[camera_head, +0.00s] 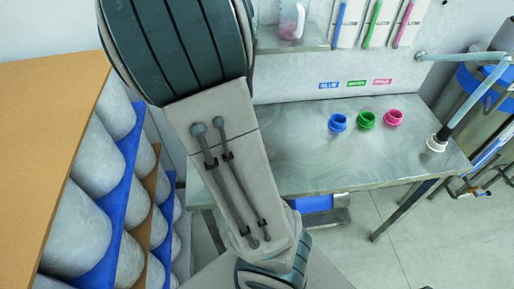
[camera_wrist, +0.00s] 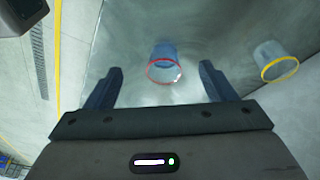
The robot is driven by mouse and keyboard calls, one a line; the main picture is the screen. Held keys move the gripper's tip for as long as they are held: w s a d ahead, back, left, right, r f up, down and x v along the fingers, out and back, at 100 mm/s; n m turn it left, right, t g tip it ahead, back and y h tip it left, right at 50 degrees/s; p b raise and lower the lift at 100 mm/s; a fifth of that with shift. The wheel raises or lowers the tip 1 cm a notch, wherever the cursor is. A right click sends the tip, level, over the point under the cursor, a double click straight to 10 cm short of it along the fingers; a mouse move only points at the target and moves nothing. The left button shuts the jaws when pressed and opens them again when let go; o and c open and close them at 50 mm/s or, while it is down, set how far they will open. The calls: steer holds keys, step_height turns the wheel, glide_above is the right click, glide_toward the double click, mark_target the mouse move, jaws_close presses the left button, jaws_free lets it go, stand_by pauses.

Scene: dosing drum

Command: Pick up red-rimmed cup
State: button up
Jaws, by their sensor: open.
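The red-rimmed cup (camera_wrist: 165,62) shows in the wrist view. It is clear and bluish with a thin red rim facing the camera, and it stands on a grey metal surface (camera_wrist: 215,35). My gripper (camera_wrist: 160,78) is open, with one dark finger on each side of the cup in the picture. I see no contact between the fingers and the cup, and how far it lies beyond the fingertips is hard to tell. In the head view my arm hides part of the scene, and neither my gripper nor the red-rimmed cup can be made out there.
A yellow-rimmed cup (camera_wrist: 276,61) stands to the right of the red-rimmed one. In the head view, a metal table (camera_head: 290,165) bears blue (camera_head: 338,122), green (camera_head: 366,119) and pink (camera_head: 393,117) collars. A rack of white drums (camera_head: 97,160) stands at left. A hose nozzle (camera_head: 437,143) is at the table's right.

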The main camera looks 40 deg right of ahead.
steer(key=d+f+m, duration=0.1)
steer(key=d+f, duration=0.2)
steer(key=d+f+m+h+b, duration=0.1)
steer(key=d+f, duration=0.2)
steer(key=f, duration=0.1)
steer(key=shift+d+m+h+b, duration=0.2)
steer(key=shift+m+h+b, duration=0.1)
steer(key=shift+d+x, duration=0.25)
steer(key=shift+x, duration=2.4)
steer(key=shift+w+r, duration=0.15)
steer(key=c, duration=1.1)
